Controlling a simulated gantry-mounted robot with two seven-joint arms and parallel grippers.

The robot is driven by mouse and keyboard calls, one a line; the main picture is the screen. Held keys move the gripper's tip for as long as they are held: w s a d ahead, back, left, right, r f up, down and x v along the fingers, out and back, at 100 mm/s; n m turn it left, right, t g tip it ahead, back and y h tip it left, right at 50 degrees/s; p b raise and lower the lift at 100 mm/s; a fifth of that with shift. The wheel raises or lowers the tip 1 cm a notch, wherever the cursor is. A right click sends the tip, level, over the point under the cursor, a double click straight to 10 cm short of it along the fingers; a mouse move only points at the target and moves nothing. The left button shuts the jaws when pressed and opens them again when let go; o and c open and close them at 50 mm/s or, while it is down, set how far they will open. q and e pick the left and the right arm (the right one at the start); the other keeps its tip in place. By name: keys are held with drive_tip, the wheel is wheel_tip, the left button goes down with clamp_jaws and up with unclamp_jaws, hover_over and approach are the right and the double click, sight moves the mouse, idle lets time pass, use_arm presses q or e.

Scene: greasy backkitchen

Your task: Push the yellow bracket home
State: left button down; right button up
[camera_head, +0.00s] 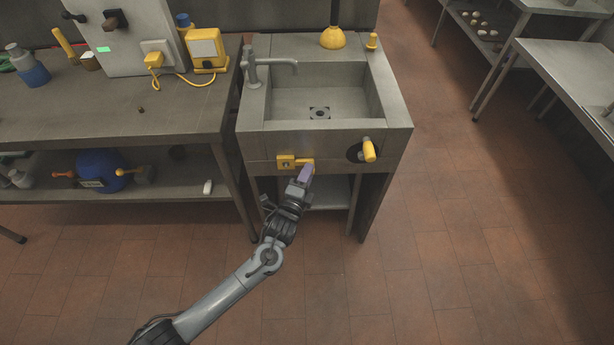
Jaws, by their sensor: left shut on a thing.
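The yellow bracket (286,161) is on the front face of the sink unit, left of centre. It shows as a squarish plate with a short bar running right from it. My left gripper (306,172) is at the right end of that bar, its purple-grey fingers shut on it. The fingers hide the bar's end, and I cannot tell how deep the bracket sits. My right gripper is out of view.
The sink (325,95) has a tap (252,70) at its left. A yellow handle (369,151) sticks out from its front at the right. A cluttered steel table (115,120) stands left of it. The tiled floor (450,230) to the right is clear.

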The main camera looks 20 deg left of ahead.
use_arm(q)
drive_tip(key=c, duration=0.9)
unclamp_jaws()
drive_tip(key=s+p, duration=0.4)
drive_tip(key=s, duration=0.7)
